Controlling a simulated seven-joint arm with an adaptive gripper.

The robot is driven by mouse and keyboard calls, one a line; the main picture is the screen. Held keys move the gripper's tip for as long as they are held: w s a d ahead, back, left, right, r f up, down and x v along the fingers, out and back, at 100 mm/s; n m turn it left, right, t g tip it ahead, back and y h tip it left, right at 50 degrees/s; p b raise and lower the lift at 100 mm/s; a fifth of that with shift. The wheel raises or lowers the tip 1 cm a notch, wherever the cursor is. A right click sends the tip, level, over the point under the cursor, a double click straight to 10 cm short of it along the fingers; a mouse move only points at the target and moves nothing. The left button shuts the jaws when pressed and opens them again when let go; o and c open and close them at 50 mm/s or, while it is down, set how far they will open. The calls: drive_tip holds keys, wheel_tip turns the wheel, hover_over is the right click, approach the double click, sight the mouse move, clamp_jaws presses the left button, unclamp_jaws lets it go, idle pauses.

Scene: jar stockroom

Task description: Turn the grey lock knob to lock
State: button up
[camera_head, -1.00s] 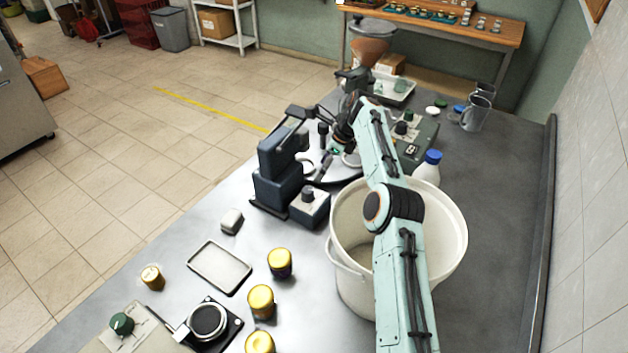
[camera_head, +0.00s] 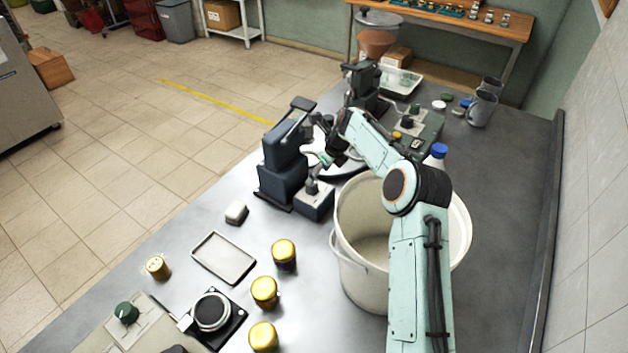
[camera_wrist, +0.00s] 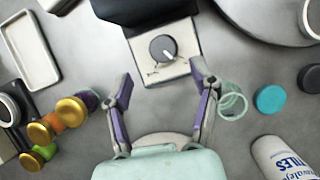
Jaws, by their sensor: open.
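The grey lock knob (camera_wrist: 163,47) sits on a pale plate on top of a small box (camera_wrist: 160,69) in the wrist view. Its white pointer mark points to the lower right. In the head view the knob (camera_head: 312,186) stands on the box (camera_head: 314,205) at the foot of a dark blue-grey machine (camera_head: 284,170). My gripper (camera_wrist: 163,82) is open and empty, its two fingers spread to the left and right below the knob in the wrist view, apart from it. In the head view my gripper (camera_head: 326,152) is just above and beyond the knob, partly hidden by my arm.
A large white bucket (camera_head: 350,262) stands right of the box, under my arm. A tray (camera_head: 222,257) and several gold-lidded jars (camera_head: 265,291) stand at the front. A blue-capped bottle (camera_head: 438,152) stands behind the bucket. Bare table lies left of the machine.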

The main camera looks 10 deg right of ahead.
sight(312, 186)
drive_tip(key=shift+w+d, duration=0.1)
drive_tip(key=x, duration=0.6)
drive_tip(key=shift+r, duration=0.1)
clamp_jaws()
